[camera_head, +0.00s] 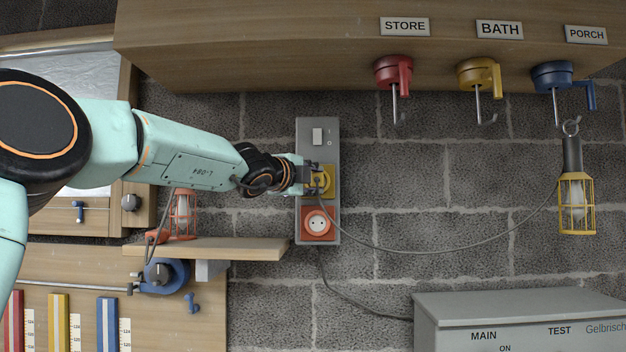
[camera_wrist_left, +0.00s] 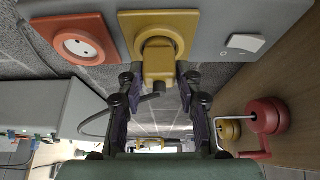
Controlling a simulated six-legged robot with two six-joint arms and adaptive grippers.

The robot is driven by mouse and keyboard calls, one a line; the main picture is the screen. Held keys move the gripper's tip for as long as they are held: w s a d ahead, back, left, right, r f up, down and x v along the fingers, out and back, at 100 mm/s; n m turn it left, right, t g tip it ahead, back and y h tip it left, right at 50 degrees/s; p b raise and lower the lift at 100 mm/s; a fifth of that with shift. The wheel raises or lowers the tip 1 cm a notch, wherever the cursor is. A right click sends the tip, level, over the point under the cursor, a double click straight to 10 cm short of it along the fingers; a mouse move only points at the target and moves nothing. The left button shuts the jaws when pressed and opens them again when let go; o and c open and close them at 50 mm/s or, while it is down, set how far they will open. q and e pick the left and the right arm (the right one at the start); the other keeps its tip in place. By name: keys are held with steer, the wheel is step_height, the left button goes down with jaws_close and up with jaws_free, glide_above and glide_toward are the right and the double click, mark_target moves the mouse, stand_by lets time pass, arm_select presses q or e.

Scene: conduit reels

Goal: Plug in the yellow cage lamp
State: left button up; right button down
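The yellow cage lamp (camera_head: 577,205) hangs upright from the hook under the blue holder at the right, and its cord droops to the socket panel. The yellow plug (camera_wrist_left: 158,66) is at the round recess of the yellow socket (camera_wrist_left: 127,20), with no clear gap between them. My left gripper (camera_head: 311,180) is at the yellow socket in the head view. In the left wrist view its fingers (camera_wrist_left: 160,82) lie close on both sides of the plug and appear shut on it. The gripper hides part of the yellow socket (camera_head: 328,172) in the head view. My right gripper is not in view.
The red socket (camera_head: 318,224) below is empty, and a white switch (camera_head: 318,136) is above. A red cage lamp (camera_head: 183,216) stands on the wooden shelf (camera_head: 235,248) at left. A grey box (camera_head: 520,308) is at lower right. Red (camera_head: 394,72) and yellow (camera_head: 478,74) hook holders hang empty.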

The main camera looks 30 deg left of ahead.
arm_select(q)
steer(key=o, duration=0.4)
steer(key=shift+s, duration=0.1)
steer(key=shift+o, duration=0.2)
steer(key=shift+d, duration=0.1)
